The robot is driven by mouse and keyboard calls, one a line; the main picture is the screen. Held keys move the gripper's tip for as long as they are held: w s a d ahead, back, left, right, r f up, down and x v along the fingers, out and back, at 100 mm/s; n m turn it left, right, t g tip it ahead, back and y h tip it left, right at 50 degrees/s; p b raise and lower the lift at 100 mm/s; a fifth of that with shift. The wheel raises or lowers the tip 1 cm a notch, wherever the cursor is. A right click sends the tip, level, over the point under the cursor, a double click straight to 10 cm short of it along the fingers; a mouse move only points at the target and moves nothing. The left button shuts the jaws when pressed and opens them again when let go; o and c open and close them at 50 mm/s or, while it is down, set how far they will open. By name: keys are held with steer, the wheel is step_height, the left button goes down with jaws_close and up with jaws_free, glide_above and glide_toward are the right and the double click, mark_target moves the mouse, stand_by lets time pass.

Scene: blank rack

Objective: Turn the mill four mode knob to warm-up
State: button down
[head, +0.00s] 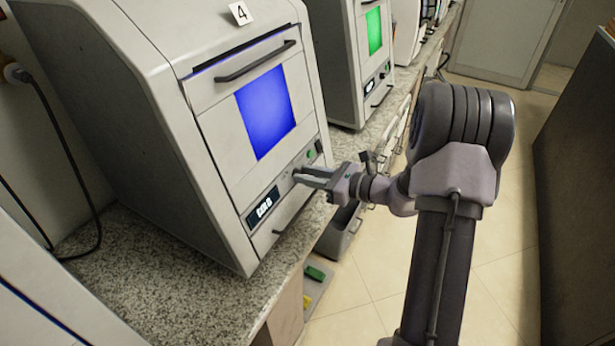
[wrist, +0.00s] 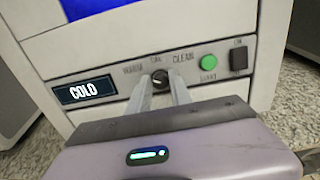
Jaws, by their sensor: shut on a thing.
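Mill four (head: 205,120) is a pale grey cabinet with a "4" tag on top and a lit blue window. Its front panel has a dark mode knob (wrist: 160,79) with the labels WARM, CAL and CLEAN around it; CAL is straight above. The knob's exact pointing is too small to tell. The display (wrist: 84,91) reads COLD. My gripper (head: 298,176) reaches in from the right. In the wrist view its two fingers (wrist: 161,86) stand on either side of the knob and are shut on it. In the head view the fingers hide the knob.
A green button (wrist: 208,62) and a black switch (wrist: 239,58) sit to the right of the knob. A handle bar (head: 256,62) crosses the mill's front above the window. Another mill (head: 345,70) with a green window stands behind. Open tiled floor (head: 500,255) lies at the right.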

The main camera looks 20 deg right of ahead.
stand_by(0.4)
steer(key=c, duration=1.2)
jaws_free()
steer(key=p+v, duration=0.5)
steer(key=v, duration=1.2)
steer(key=shift+s+d, duration=0.15)
steer(key=shift+d, duration=0.05)
